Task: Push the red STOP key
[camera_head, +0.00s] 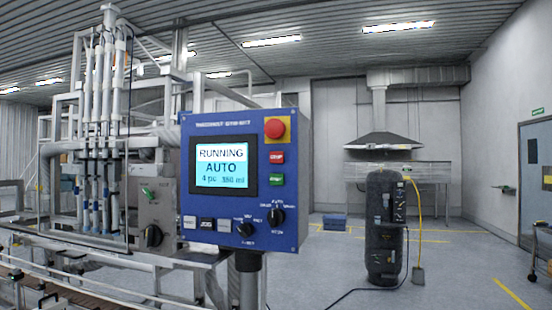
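The blue control panel (212,239) stands on a post at the centre-left of the head view. The screen (222,167) left of the STOP key reads RUNNING, AUTO and a line with 350 ml. Neither of my grippers is in view. Nothing covers the STOP key.
The filling machine (105,130) with its frame and conveyor stands left of and behind the panel. Rotary knobs (276,216) sit low on the panel. A dark cylindrical unit (384,240) with a yellow hose stands to the right. The floor right of the panel is mostly clear.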

